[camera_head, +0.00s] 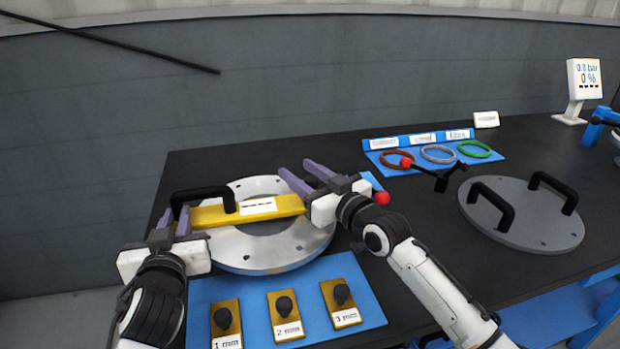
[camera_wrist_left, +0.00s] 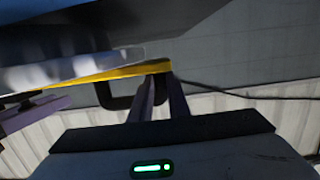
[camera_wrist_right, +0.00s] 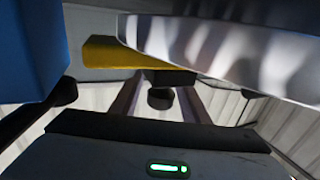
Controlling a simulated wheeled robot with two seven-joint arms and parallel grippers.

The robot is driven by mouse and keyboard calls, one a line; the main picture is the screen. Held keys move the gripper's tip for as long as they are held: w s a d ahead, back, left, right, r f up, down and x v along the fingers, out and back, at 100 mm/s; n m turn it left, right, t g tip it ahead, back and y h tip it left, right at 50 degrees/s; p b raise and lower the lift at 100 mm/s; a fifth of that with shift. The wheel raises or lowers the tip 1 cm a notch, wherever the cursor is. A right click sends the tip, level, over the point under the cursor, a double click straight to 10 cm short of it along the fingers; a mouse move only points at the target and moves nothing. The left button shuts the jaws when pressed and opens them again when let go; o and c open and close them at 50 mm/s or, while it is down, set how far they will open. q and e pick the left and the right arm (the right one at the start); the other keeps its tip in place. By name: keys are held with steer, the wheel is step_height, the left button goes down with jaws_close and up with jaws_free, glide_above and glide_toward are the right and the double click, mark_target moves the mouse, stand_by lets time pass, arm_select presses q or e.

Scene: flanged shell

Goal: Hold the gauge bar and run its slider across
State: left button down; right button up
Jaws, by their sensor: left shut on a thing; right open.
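The yellow gauge bar (camera_head: 275,206) lies across the metal flanged ring (camera_head: 275,258), with a white label on it. A black handle (camera_head: 203,191) rises at its left end and also shows in the left wrist view (camera_wrist_left: 120,102). My left gripper (camera_head: 174,213) is shut on this handle. My right gripper (camera_head: 294,167) is open at the bar's right end. In the right wrist view a dark block with a round knob (camera_wrist_right: 160,98), apparently the slider, sits between its spread fingers, with no clear contact. The head view mostly hides this block behind the fingers.
A blue mat (camera_head: 370,312) with several yellow knobbed gauge blocks lies in front of the ring. A blue tray (camera_head: 488,160) with three coloured rings stands behind right. A grey two-handled lid (camera_head: 530,228) lies at right. A red-tipped black tool (camera_head: 440,181) lies near my right arm.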

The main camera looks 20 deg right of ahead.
mark_target(312, 179)
steer(key=v, duration=1.1)
steer(key=shift+s+d, duration=0.2)
steer(key=shift+s, duration=0.15)
steer(key=shift+g+h, duration=0.3)
steer(key=shift+h, duration=0.2)
steer(key=a, duration=0.3)
steer(key=a+r, duration=0.1)
steer(key=a, duration=0.2)
steer(key=shift+w+a+r, duration=0.1)
steer(key=shift+r, duration=0.1)
steer(key=shift+w+a+f+m+g+h, duration=0.2)
steer(key=shift+a+f+g+h, duration=0.1)
steer(key=shift+a+h, duration=0.3)
steer(key=shift+w+a+f+m+g+h, duration=0.2)
steer(key=shift+w+a+f+g+h, duration=0.1)
steer(key=shift+a+h, duration=0.3)
steer(key=shift+a+m+g+h, duration=0.15)
steer(key=shift+m+g+h, duration=0.15)
steer(key=shift+m+h, duration=0.45)
steer(key=shift+s+r+m+h, duration=0.15)
steer(key=shift+r+m+h, duration=0.1)
steer(key=shift+m+h, duration=0.45)
steer(key=s+d+r+m+g+h, duration=0.1)
steer(key=s+r+m+g+h, duration=0.1)
steer(key=s+r+m+h, duration=0.25)
steer(key=shift+m+h, duration=0.4)
steer(key=shift+h, duration=0.1)
steer(key=x, duration=1.3)
steer(key=shift+w+d+r, duration=0.1)
steer(key=shift+w+r, duration=0.1)
